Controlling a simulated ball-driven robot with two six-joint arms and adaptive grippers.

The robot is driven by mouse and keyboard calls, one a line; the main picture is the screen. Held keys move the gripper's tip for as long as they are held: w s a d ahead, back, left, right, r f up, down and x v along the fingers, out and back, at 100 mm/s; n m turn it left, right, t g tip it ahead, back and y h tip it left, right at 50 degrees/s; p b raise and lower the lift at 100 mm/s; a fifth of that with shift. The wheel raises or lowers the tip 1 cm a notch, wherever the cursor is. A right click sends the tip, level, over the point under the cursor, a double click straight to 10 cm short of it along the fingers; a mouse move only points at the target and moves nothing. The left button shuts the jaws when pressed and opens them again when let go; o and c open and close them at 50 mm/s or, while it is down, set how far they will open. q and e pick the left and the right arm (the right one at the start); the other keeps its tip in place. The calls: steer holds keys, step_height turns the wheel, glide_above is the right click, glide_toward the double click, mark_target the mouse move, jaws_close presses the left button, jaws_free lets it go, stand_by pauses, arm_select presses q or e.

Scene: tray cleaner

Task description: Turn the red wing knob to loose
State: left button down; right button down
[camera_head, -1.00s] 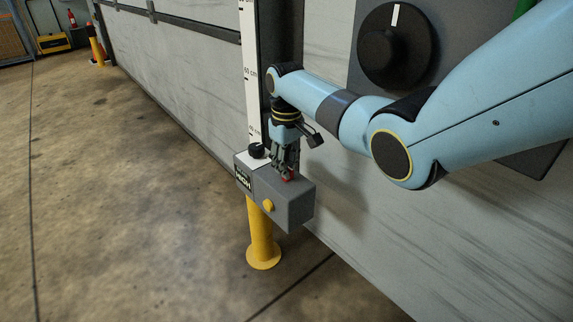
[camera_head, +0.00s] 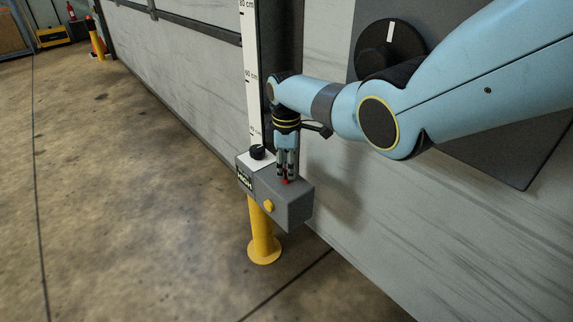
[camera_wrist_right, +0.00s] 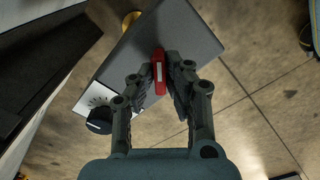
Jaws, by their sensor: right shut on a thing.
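The red wing knob (camera_wrist_right: 158,72) sits on top of the grey box (camera_wrist_right: 190,42), which stands on a yellow post. In the right wrist view the knob is a narrow red bar with a pale stripe along it. My right gripper (camera_wrist_right: 165,78) is shut on the knob, one finger on each side. In the head view the right gripper (camera_head: 286,177) points down onto the box (camera_head: 290,207), and only a bit of the red knob (camera_head: 285,181) shows between the fingertips. Any loose or tight marking is not readable. My left gripper is not in view.
A black dial (camera_head: 257,152) on a white plate sits beside the knob, near a "HIGH" label (camera_head: 244,179). A white ruler (camera_head: 250,80) rises behind. A large black knob (camera_head: 390,47) is on the wall panel.

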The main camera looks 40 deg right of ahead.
mark_target(286, 169)
steer(key=n, duration=0.4)
steer(key=shift+p, duration=0.3)
steer(key=shift+n, duration=2.5)
steer(key=c, duration=1.4)
jaws_free()
steer(key=shift+o, duration=0.2)
step_height(286, 169, up, 12)
